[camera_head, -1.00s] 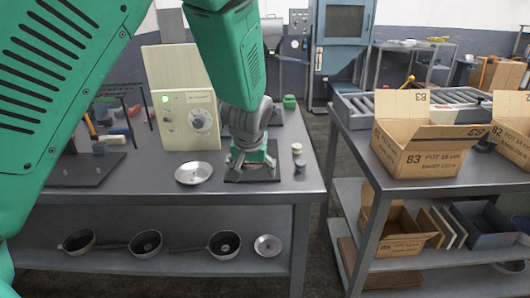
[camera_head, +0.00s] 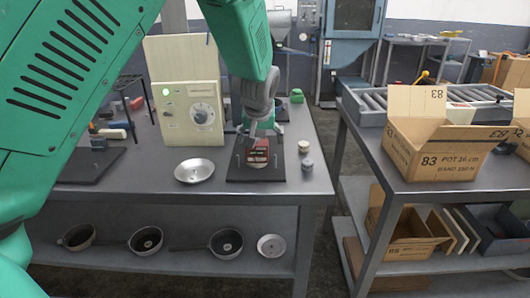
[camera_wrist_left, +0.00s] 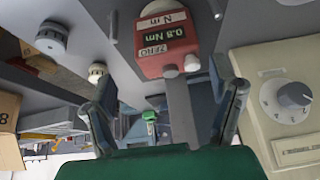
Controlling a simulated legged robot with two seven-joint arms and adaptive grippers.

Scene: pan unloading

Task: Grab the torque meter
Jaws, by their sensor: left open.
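The torque meter is a red block with a small display. It stands on a dark square plate (camera_head: 236,176) on the workbench, where the head view shows the red meter (camera_head: 258,150). The left wrist view shows the meter (camera_wrist_left: 168,42) upside down, its display reading 0.8 N m, with a grey bar running from it between the fingers. My left gripper (camera_head: 256,130) is just behind and above the meter. In the left wrist view its fingers (camera_wrist_left: 165,105) are spread apart, and the red body lies beyond their tips. My right gripper is not in view.
A cream control box with a dial (camera_head: 190,113) stands left of the plate. A metal lid (camera_head: 194,171) lies in front of it. Two small cylinders (camera_head: 306,156) stand to the right. Pans (camera_head: 146,241) sit on the lower shelf. A cardboard box (camera_head: 440,150) is on the right table.

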